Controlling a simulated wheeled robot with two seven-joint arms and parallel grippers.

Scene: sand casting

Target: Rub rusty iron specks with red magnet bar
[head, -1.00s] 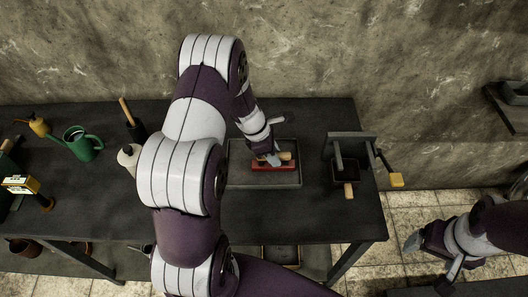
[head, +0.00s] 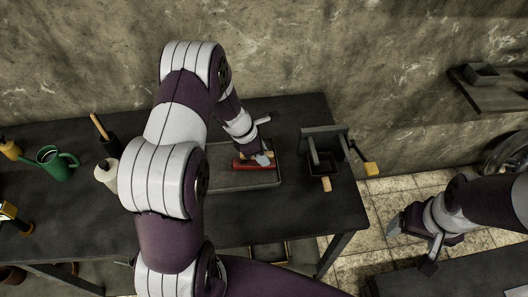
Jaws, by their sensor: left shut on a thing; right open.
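The red magnet bar (head: 243,166) lies low in a shallow grey tray (head: 277,179) on the dark workbench. A pale tan piece, which may be its handle, shows along its top. My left gripper (head: 263,158) points down from above and is shut on the magnet bar near its right part. The fingers hide part of the bar, and I cannot tell whether it touches the tray floor. My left arm covers the tray's left side. No rusty iron specks can be made out at this size. My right gripper (head: 398,222) is open and empty, off the bench at the right.
A wall shelf (head: 490,94) is at upper right.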

